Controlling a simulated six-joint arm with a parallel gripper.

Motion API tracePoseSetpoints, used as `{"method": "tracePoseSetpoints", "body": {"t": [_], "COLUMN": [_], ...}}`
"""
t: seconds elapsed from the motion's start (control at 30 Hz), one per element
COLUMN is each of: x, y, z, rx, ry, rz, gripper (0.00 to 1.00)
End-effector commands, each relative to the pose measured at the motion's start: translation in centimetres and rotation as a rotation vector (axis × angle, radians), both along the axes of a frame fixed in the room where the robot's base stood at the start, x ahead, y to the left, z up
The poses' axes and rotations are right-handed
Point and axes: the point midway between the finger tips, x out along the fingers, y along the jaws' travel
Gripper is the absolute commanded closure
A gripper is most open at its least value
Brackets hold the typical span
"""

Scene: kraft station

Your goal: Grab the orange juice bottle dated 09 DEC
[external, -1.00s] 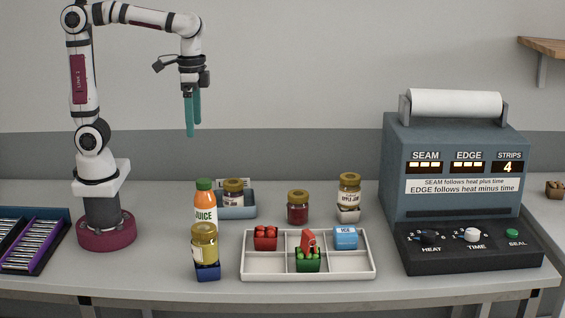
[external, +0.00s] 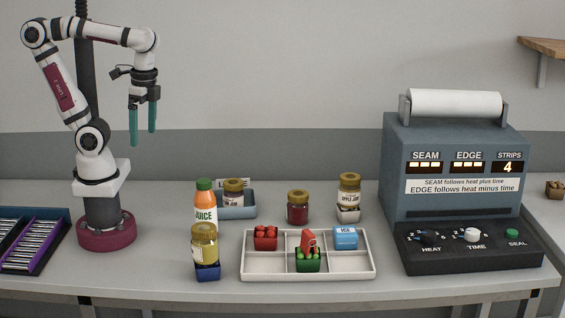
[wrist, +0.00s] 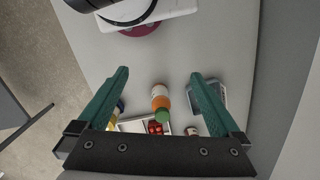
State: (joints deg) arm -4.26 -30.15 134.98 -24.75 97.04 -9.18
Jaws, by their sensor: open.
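An orange juice bottle (external: 205,206) with a green cap and a white label reading JUICE stands upright on the table, behind a yellow jar. It also shows between my fingers, below them, in the wrist view (wrist: 160,99). No date is readable on it from here. My gripper (external: 143,138) is open and empty, pointing down, high above the table and to the left of the bottle in the external view. Its two teal fingers are well apart. The bottle's lower part is hidden by the yellow jar.
The yellow jar (external: 204,244) sits on a blue block (external: 207,271). A jar (external: 233,191) stands in a blue-grey bin (external: 248,206). A red jar (external: 298,208), an apple jam jar (external: 349,191) and a white divided tray (external: 264,266) are right. A sealing machine (external: 395,160) stands far right.

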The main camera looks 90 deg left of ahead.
Motion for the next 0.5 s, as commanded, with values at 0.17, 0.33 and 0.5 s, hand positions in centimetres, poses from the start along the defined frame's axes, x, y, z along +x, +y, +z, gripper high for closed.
{"method": "tracePoseSetpoints", "body": {"t": [0.17, 0.33, 0.5], "x": [2.1, 6.0, 10.2], "y": [-1.0, 0.2, 5.1], "z": [-0.2, 0.1, 0.2], "rx": [-0.222, -0.45, -0.724], "ry": [0.222, 0.444, 0.7], "rz": [0.61, 1.166, 1.672], "gripper": [0.0, 0.0, 0.0]}}
